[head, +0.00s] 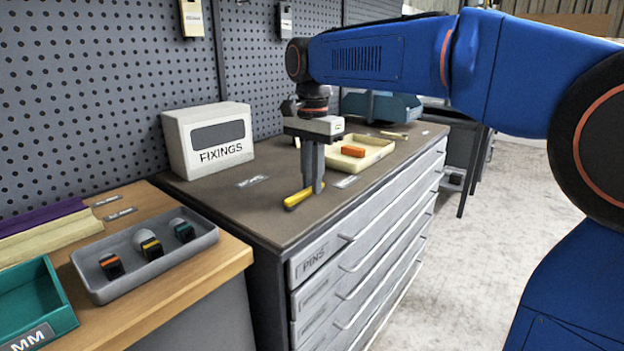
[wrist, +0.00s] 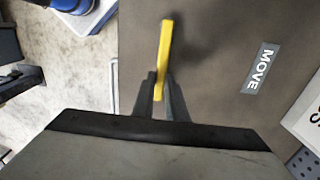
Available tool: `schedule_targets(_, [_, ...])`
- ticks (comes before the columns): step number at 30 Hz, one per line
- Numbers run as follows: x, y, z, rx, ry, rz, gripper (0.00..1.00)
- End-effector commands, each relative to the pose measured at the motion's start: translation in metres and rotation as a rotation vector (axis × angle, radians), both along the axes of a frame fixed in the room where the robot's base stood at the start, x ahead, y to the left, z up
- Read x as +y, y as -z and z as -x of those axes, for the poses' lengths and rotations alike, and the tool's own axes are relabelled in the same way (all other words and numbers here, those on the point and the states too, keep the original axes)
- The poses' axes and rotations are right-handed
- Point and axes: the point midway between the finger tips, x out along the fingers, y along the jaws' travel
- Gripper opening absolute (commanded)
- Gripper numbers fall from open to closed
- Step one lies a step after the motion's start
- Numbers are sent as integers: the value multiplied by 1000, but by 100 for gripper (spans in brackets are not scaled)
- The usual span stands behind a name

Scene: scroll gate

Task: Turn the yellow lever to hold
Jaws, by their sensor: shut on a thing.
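The yellow lever (head: 297,199) lies low over the dark top of the drawer cabinet, near its front edge. In the wrist view the lever (wrist: 165,45) runs almost straight up the picture from between my fingers. My gripper (head: 314,190) points down and is shut on the lever near one end; the fingers (wrist: 160,88) sit on both sides of it. A grey label reading MOVE (wrist: 262,69) lies to the right of the lever in the wrist view. The lever's pivot is hidden.
A white FIXINGS box (head: 207,140) stands behind left on the cabinet top (head: 230,205). A cream tray (head: 375,158) with an orange block (head: 353,151) is behind my gripper. A grey tray (head: 90,265) of small parts sits on the wooden bench. Floor at right is clear.

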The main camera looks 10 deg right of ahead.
Motion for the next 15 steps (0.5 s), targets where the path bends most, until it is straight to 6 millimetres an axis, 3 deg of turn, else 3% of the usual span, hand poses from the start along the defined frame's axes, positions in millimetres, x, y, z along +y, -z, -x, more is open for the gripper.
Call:
schedule_targets(1, [0, 0, 1, 2, 1, 1, 15])
schedule_targets(3, [0, 0, 1, 2, 1, 1, 31])
schedule_targets(15, [0, -5, 0, 0, 0, 0, 31])
